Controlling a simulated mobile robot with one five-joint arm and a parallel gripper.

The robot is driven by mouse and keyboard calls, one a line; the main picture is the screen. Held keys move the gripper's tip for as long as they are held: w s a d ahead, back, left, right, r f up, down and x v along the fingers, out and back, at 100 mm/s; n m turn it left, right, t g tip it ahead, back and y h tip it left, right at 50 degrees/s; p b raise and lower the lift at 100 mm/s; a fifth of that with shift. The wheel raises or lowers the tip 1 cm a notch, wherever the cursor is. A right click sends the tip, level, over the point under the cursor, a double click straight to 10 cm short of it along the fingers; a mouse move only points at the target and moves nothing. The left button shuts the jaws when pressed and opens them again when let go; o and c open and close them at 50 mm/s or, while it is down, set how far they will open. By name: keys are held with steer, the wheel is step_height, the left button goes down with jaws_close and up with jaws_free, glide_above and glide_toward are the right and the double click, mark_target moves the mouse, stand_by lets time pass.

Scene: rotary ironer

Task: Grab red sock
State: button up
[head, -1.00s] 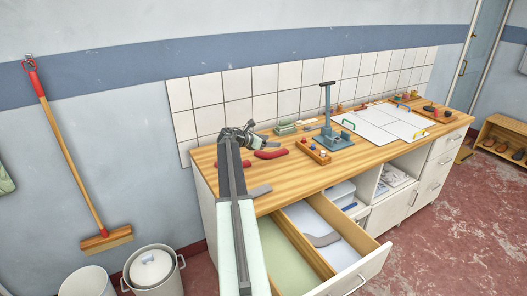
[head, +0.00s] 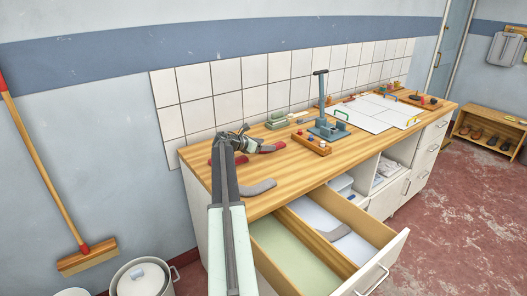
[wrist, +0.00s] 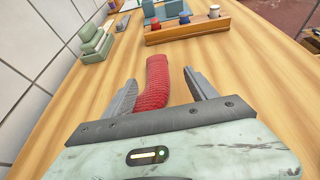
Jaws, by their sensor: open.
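A red knitted sock (wrist: 152,85) lies on the wooden counter in the wrist view, pointing away from my gripper. My gripper (wrist: 160,88) is open, with one grey finger on each side of the sock's near part. The sock's near end is hidden by the gripper body. In the head view, the red sock (head: 279,145) shows just right of my gripper (head: 258,144), which partly covers it. Another red patch (head: 213,161) shows left of my arm, too small to identify.
A grey sock (head: 258,188) lies on the counter (head: 310,172) near its front edge. An open drawer (head: 384,270) below holds another grey sock (head: 342,232). A wooden block holder (wrist: 190,30) stands beyond the sock. Green stacked blocks (wrist: 93,42) stand at left by the tiled wall.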

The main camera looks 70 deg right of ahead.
steer(key=x, duration=0.2)
steer(key=b+x, duration=0.1)
steer(key=x, duration=0.1)
steer(key=b+x, duration=0.1)
steer(key=x, duration=0.1)
steer(key=shift+w+d+f, duration=0.1)
steer(key=shift+w+f, duration=0.15)
steer(key=shift+w, duration=0.15)
steer(key=shift+s+d, duration=0.15)
steer(key=shift+d, duration=0.1)
steer(key=shift+r, duration=0.1)
steer(key=c, duration=1.4)
